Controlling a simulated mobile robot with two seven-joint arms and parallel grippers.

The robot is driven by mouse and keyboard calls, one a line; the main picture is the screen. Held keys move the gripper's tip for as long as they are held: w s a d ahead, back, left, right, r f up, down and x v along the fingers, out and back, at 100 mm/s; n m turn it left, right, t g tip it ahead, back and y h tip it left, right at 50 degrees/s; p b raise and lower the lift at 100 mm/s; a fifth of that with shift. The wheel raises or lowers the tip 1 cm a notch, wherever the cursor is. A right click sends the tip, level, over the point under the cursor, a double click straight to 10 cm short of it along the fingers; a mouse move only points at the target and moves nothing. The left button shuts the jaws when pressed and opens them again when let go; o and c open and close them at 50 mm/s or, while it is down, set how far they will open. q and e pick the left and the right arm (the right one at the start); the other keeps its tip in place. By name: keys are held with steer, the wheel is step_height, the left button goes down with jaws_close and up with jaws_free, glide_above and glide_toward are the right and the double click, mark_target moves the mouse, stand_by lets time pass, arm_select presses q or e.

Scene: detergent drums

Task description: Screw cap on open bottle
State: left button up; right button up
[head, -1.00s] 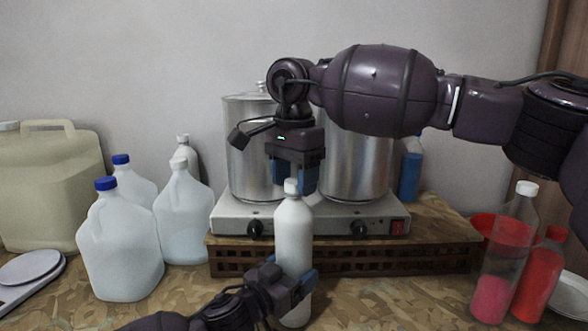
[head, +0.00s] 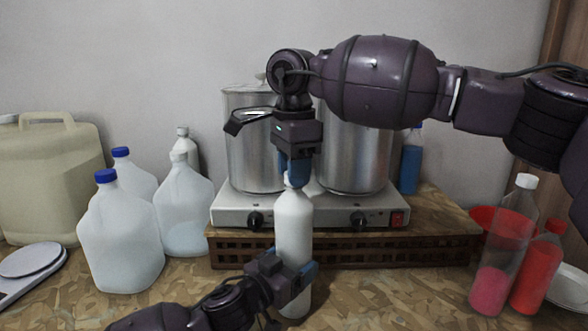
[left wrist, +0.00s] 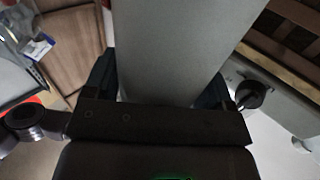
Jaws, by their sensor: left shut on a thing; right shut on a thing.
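A white bottle (head: 294,228) stands upright on the table in front of the hot plate, in the middle of the head view. My left gripper (head: 294,283) is shut around its lower body. In the left wrist view the bottle (left wrist: 170,50) fills the space between the fingers of my left gripper (left wrist: 165,90). My right gripper (head: 295,172) comes from above and is shut on the white cap (head: 287,181) at the bottle's top. The fingers hide most of the cap, so I cannot tell how it sits on the neck.
Two metal pots (head: 250,145) stand on a hot plate (head: 305,212) on a wooden crate (head: 340,258) behind the bottle. Blue-capped jugs (head: 120,245) are at the left, a scale (head: 30,262) at the far left. Red-filled bottles (head: 492,285) stand at the right.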

steer(key=m, duration=1.4)
steer(key=o, duration=1.1)
step_height(320, 180, up, 12)
arm_select(q)
steer(key=o, duration=1.7)
